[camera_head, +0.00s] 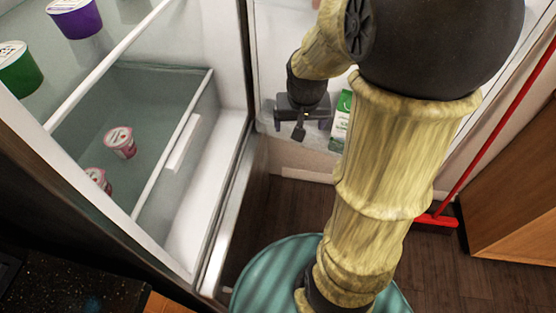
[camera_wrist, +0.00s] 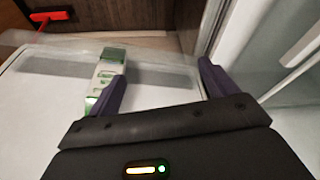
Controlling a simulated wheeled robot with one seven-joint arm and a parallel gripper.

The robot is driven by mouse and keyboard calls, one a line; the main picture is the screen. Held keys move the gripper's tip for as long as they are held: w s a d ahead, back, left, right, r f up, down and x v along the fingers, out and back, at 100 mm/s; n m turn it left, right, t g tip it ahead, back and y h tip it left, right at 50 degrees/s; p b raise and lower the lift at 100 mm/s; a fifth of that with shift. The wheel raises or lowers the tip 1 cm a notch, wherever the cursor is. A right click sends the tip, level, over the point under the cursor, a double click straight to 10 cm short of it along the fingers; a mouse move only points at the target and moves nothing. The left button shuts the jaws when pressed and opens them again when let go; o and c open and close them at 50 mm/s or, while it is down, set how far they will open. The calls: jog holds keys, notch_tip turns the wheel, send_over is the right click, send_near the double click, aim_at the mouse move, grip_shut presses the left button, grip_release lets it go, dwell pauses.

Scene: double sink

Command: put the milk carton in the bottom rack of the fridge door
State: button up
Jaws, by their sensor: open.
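The milk carton (camera_head: 343,115) is white and green. In the head view it stands at the fridge door's rack, partly hidden behind my arm. In the wrist view the carton (camera_wrist: 107,75) is just past my left finger, which overlaps its near end. My gripper (camera_head: 301,132) is open beside the carton, to its left in the head view. In the wrist view my gripper (camera_wrist: 160,85) has its two fingers wide apart with nothing between them. The door rack (camera_wrist: 45,100) shows as a pale tray with a clear front edge under the carton.
The open fridge holds a purple tub (camera_head: 76,18), a green tub (camera_head: 18,70) and pink cups (camera_head: 120,142) in a drawer. A red broom (camera_head: 438,220) leans at the right by a wooden cabinet (camera_head: 515,200). Dark floor lies below the door.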

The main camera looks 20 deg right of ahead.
jog(key=s+a+f+n+y, duration=0.1)
jog(key=s+a+f+n, duration=0.2)
jog(key=s+a, duration=0.3)
jog(key=a, duration=0.2)
jog(key=shift+s+a+f+n+g, duration=0.3)
jog(key=shift+s, duration=0.1)
jog(key=shift+s+d, duration=0.1)
jog(key=shift+d, duration=0.05)
